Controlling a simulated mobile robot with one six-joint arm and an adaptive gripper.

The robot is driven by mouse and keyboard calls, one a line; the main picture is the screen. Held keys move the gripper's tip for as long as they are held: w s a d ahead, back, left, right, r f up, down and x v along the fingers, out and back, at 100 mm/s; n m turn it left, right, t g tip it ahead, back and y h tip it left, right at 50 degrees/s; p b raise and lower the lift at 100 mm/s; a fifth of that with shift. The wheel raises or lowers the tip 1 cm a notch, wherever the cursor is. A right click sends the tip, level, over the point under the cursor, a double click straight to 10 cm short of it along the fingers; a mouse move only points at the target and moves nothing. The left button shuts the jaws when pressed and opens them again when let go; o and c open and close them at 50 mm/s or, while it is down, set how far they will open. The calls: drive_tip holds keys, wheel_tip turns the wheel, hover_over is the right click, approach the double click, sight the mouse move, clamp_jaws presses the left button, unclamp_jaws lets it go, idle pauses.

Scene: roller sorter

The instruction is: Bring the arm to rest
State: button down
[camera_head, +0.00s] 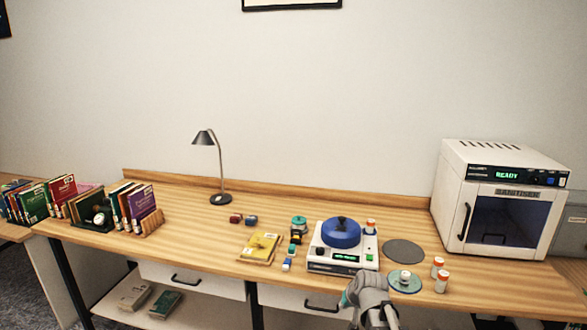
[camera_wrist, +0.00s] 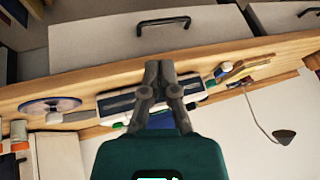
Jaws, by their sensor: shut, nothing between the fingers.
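My gripper (camera_wrist: 160,70) shows in the wrist view with its two dark fingers together and nothing between them. In the head view my grey arm end (camera_head: 369,292) is low in the picture, in front of the bench's front edge and below the white machine (camera_head: 334,265) with a round blue lid (camera_head: 340,232). The wrist view looks at the bench upside down. There the fingers overlap the machine (camera_wrist: 120,103) in the picture and hide part of it. I cannot tell how far apart they are.
The wooden bench (camera_head: 190,215) carries a lamp (camera_head: 205,138), books (camera_head: 142,201), a yellow book (camera_head: 262,246), a grey disc (camera_head: 403,251), a teal disc (camera_head: 405,287), small orange-capped bottles (camera_head: 441,283) and a white sanitiser (camera_head: 505,163). White drawers (camera_wrist: 115,45) with handles sit below the bench edge.

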drive_tip(key=s+d+f+g+h, duration=0.1)
drive_tip(key=s+g, duration=0.2)
drive_tip(key=s, duration=0.4)
drive_tip(key=s+f+n+g+h, duration=0.1)
drive_tip(key=s+g, duration=0.1)
drive_tip(key=s, duration=0.6)
drive_tip(key=shift+s+d+g+h+p, duration=0.25)
drive_tip(key=shift+d+g+h+p, duration=0.05)
drive_tip(key=shift+d+g+p, duration=0.1)
idle(0.3)
